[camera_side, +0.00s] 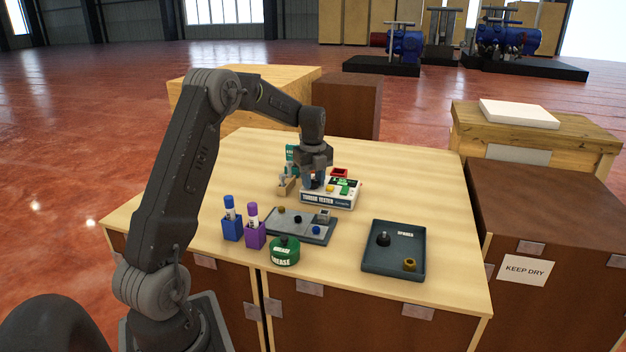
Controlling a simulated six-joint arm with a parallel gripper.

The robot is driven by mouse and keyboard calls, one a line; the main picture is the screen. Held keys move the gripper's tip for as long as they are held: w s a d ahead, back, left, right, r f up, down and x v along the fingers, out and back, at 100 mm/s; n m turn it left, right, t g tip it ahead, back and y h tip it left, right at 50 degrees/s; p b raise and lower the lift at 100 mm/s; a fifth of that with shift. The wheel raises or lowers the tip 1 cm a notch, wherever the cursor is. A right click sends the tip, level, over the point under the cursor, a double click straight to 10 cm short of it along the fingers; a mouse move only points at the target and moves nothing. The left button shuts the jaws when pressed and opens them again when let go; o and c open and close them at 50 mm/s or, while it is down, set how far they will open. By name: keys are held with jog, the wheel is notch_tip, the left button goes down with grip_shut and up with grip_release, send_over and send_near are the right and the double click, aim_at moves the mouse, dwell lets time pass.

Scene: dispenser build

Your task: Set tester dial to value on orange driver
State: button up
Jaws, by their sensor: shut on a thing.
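The white torque tester (345,201) stands near the middle of the bench, with a green display and coloured parts on its top. My gripper (316,181) points down at the left part of the tester's top. Its fingers are closed at the spot where the dial seems to be; the dial itself is hidden by the fingers. I cannot pick out an orange driver. Two tools with pale and blue or purple tops stand in a blue holder (232,229) and a purple holder (254,236). No value on them can be read.
A grey tray (290,232) with small coloured parts lies in front of the tester. A green grease tin (284,252) stands before it. A dark tray (377,267) with a black part and a brass part lies right. A small wooden stand (286,187) is left of my gripper.

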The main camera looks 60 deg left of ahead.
aim_at(313, 182)
jog(key=o, duration=0.6)
jog(key=shift+o, duration=0.2)
jog(key=shift+r, duration=0.1)
notch_tip(313, 182, up, 14)
jog(key=shift+d, duration=0.15)
